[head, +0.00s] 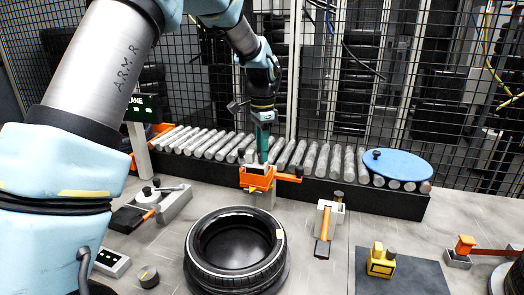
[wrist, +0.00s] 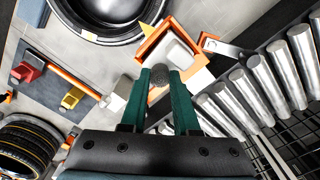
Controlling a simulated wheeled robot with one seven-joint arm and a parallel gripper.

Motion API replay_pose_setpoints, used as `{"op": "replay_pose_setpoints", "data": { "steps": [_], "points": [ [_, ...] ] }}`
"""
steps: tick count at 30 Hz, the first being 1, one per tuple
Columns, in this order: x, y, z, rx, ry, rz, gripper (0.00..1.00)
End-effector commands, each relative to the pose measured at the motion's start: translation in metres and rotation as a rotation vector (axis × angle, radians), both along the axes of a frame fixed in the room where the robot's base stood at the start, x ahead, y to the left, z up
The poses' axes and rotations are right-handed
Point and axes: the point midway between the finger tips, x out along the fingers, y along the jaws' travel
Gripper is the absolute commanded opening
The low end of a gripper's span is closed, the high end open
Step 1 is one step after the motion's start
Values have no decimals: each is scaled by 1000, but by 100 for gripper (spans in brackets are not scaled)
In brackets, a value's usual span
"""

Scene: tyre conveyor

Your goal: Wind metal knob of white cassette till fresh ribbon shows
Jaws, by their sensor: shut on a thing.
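My gripper (wrist: 160,72) has two teal fingers pointing down at the orange-framed unit by the conveyor; it also shows in the head view (head: 264,158). The fingers are shut on a dark grey, rough-sided metal knob (wrist: 158,75), which shows between the tips. A white cassette-like block (wrist: 180,50) sits just beyond the tips, inside an orange frame (wrist: 150,42). In the head view the orange frame (head: 257,181) stands on a pale post at the conveyor's front edge. The fingers hide part of the unit. I cannot make out any ribbon.
A tyre (head: 237,250) lies in front of the unit. The roller conveyor (head: 310,160) runs behind it, with a blue disc (head: 398,164) at its right end. A white block with an orange lever (head: 325,222) stands to the right, and a yellow block (head: 381,262) sits on a dark mat.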

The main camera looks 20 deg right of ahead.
Motion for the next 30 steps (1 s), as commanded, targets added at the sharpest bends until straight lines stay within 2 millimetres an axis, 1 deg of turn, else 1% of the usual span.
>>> {"op": "replay_pose_setpoints", "data": {
  "steps": [3,10,26,27,30],
  "points": [
    [0,0,0,0,0,63,0],
    [0,0,0,0,0,140,0],
    [0,0,0,0,0,164,0],
    [0,0,0,0,0,164,30],
    [0,0,0,0,0,164,41]
  ]
}}
